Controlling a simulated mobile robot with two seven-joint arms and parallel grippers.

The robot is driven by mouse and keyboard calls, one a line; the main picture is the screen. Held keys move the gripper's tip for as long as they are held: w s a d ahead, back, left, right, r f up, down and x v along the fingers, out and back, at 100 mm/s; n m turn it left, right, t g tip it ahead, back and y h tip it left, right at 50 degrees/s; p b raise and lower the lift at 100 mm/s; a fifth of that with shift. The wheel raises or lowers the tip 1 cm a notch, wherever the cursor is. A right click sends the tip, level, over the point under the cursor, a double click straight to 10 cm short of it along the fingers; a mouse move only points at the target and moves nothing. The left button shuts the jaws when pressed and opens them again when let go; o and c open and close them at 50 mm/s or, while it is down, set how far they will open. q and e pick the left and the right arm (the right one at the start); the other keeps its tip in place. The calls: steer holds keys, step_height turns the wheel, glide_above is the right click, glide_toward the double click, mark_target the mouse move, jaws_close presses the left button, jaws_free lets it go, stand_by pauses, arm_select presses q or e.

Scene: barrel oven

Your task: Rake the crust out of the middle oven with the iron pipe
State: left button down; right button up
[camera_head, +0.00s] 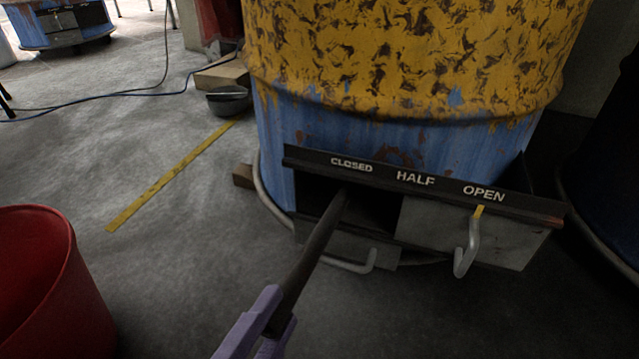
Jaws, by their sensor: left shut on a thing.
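The middle oven (400,60) is a yellow and blue rusted barrel. Low on its front is a dark opening under a black plate (440,184) marked CLOSED, HALF, OPEN. A grey sliding door (430,226) with a hooked handle (467,250) sits at the OPEN end, so the left part of the opening is uncovered. My left gripper (272,318), with purple fingers, is shut on the dark iron pipe (311,252). The pipe slants up and away, its far end at the dark opening; how deep it reaches I cannot tell. No crust can be made out. My right gripper is not in view.
A red bucket (50,290) stands at the lower left. A dark bowl (228,99) and a board (222,74) lie behind left, near a yellow floor strip (170,176) and blue cable (110,103). Another dark barrel (610,160) stands right. Floor between bucket and oven is clear.

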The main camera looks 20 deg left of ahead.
mark_target(294, 279)
arm_select(q)
steer(key=x, duration=0.5)
steer(key=r+x, duration=0.1)
steer(key=x, duration=0.2)
steer(key=shift+w+b, duration=0.1)
steer(key=shift+b, duration=0.2)
steer(key=f+v, duration=0.2)
steer(key=v, duration=1.2)
steer(key=f+v, duration=0.2)
steer(key=v, duration=1.3)
steer(key=shift+s, duration=0.75)
steer(key=shift+d+r, duration=0.1)
